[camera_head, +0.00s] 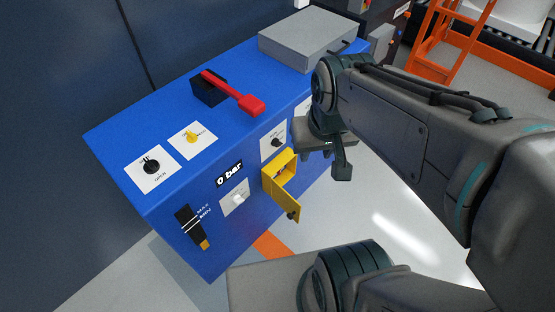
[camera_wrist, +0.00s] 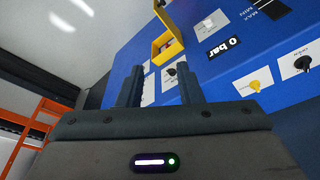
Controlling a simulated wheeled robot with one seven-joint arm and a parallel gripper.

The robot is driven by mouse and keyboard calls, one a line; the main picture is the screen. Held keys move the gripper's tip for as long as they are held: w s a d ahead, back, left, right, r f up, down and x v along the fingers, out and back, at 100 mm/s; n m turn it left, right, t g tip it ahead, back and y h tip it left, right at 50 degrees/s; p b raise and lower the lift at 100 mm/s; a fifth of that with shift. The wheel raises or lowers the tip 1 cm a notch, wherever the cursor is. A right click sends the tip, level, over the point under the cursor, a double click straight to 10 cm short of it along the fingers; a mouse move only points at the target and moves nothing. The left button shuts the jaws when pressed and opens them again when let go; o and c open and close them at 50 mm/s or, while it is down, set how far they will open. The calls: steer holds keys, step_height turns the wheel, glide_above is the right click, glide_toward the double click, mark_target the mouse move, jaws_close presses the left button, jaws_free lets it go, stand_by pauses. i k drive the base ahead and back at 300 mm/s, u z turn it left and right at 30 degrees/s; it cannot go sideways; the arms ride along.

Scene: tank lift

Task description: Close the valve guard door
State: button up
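The yellow valve guard box (camera_head: 278,168) is on the front face of the blue cabinet. Its yellow door (camera_head: 286,207) stands open, swung outward and low, with a small dark knob at its outer corner. In the wrist view the yellow guard box (camera_wrist: 168,46) and its door (camera_wrist: 167,17) are at the top, beyond my fingertips. My gripper (camera_head: 316,156) is right of the guard box in the head view, apart from the door. In the wrist view my gripper (camera_wrist: 160,72) has its two fingers spread with nothing between them. The inside of the box is too small to make out.
The blue cabinet (camera_head: 120,130) carries a red lever (camera_head: 235,93), a grey box (camera_head: 308,40), a black knob (camera_head: 151,167), a yellow knob (camera_head: 191,138) and a "0 bar" display (camera_head: 229,174). An orange ladder frame (camera_head: 440,40) stands behind. Floor before the cabinet is clear.

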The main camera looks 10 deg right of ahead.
mark_target(290, 206)
steer(key=u, duration=2.1)
steer(key=k, duration=0.35)
steer(key=z, duration=2.55)
